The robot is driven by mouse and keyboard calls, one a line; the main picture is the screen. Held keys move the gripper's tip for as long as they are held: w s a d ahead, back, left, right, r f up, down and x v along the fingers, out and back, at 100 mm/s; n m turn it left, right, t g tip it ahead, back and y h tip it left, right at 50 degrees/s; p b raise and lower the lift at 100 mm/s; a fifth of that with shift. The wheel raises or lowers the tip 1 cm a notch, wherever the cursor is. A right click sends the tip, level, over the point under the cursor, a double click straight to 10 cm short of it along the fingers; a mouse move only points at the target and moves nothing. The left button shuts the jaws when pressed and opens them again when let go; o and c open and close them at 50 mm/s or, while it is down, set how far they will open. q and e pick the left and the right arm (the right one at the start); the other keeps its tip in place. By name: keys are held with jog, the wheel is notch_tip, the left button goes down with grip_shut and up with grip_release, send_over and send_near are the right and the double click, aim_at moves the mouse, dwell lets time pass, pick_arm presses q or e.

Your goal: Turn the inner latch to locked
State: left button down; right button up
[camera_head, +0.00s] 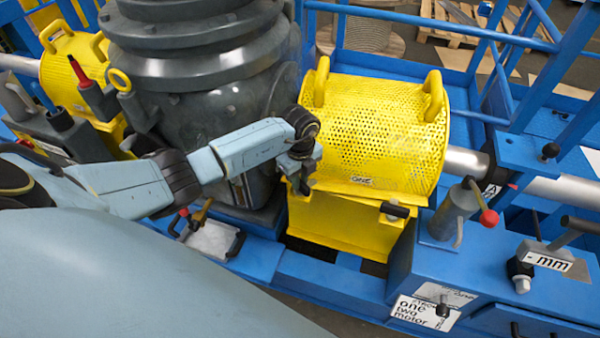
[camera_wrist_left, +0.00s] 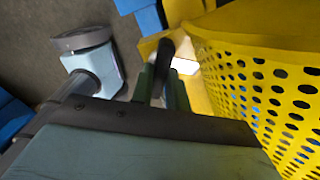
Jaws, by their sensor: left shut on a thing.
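The yellow perforated guard (camera_head: 380,140) sits over the shaft, right of the dark grey motor housing. It also fills the right side of the left wrist view (camera_wrist_left: 265,75). My left gripper (camera_head: 303,184) is at the guard's lower left edge, beside the housing. In the left wrist view its fingers (camera_wrist_left: 164,88) are shut on the black handle of the inner latch (camera_wrist_left: 166,52). In the head view the gripper mostly hides this latch, and I cannot read its angle there. Another black-handled latch (camera_head: 395,210) is at the guard's lower right edge. My right gripper is not in view.
The grey motor housing (camera_head: 200,70) stands close on the left of my gripper. Blue rails (camera_head: 430,27) run behind. The blue frame's front ledge (camera_head: 330,285) is mostly clear.

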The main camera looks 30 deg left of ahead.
pick_arm(q)
jog(key=n+p, duration=0.2)
jog(key=n, duration=0.1)
jog(key=shift+a+r+n, duration=0.1)
jog(key=shift+r+n, duration=0.05)
jog(key=shift+n, duration=0.15)
jog(key=shift+n+p, duration=0.7)
jog(key=shift+n, duration=0.8)
jog(key=c, duration=1.4)
grip_release()
jog(key=shift+o, duration=0.2)
notch_tip(320, 180, up, 13)
jog(key=p, duration=0.1)
